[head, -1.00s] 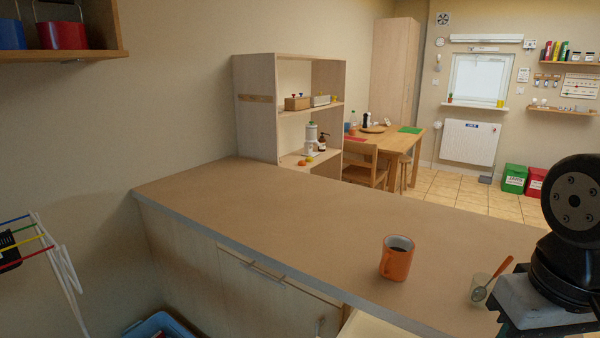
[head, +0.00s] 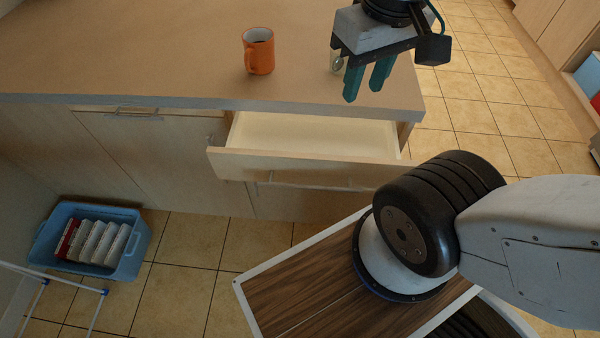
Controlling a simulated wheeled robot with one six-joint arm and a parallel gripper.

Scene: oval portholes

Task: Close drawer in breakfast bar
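The breakfast bar (head: 150,60) has a brown countertop over light wood fronts. Its drawer (head: 290,168) is pulled well open under the right end of the counter. The drawer's pale inside (head: 310,135) looks empty where it shows; the rest is under the counter. A thin bar handle (head: 315,184) shows on its front. My gripper (head: 366,88) is at the upper right, in front of the counter's right end and, in the picture, above the drawer. Its two teal fingers point down with a gap between them and nothing held.
An orange mug (head: 258,52) stands on the counter left of my gripper. A glass (head: 336,62) is partly hidden behind my gripper. A blue basket (head: 92,240) with several boxes sits on the tiled floor at left, near a drying rack (head: 55,282).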

